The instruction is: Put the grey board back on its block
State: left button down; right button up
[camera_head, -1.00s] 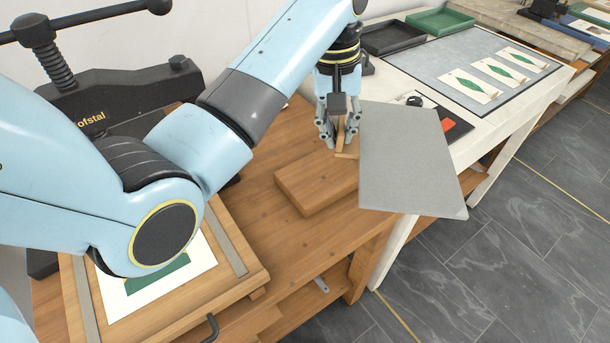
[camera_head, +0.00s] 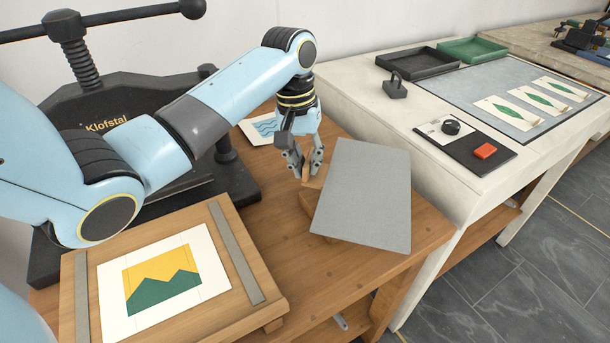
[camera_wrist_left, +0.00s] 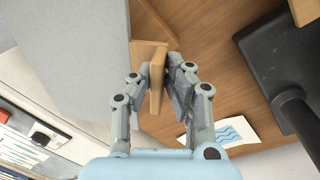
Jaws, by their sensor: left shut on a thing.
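The grey board (camera_head: 365,195) is a flat, tilted panel in the head view, right of my left gripper (camera_head: 305,172). My left gripper is shut on the board's wooden grip piece (camera_head: 306,163). In the left wrist view, the fingers (camera_wrist_left: 165,88) close around this grip piece (camera_wrist_left: 157,88), and the board (camera_wrist_left: 80,50) fills the upper left. The wooden block (camera_head: 304,203) lies on the brown bench below the gripper, mostly hidden behind the board. I cannot tell whether board and block touch. My right gripper is not in view.
A black press (camera_head: 105,125) stands at the left. A wooden frame with a mountain print (camera_head: 162,283) lies in front. A wave print (camera_head: 262,128) lies behind the gripper. A white table (camera_head: 345,95) with a control panel (camera_head: 465,145) stands to the right.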

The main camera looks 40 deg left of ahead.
pick_arm(q)
jog(key=shift+a+f, duration=0.3)
jog(key=shift+f, duration=0.2)
notch_tip(320, 180, down, 4)
jog(key=shift+r, duration=0.25)
jog(key=c, duration=1.4)
grip_release()
jog(key=shift+s, duration=0.1)
jog(key=shift+o, duration=0.2)
jog(key=shift+r, duration=0.15)
notch_tip(320, 180, up, 12)
jog(key=a, duration=0.1)
jog(key=shift+s+a+p, duration=0.15)
jog(key=shift+s+p, duration=0.15)
jog(key=shift+p, duration=0.1)
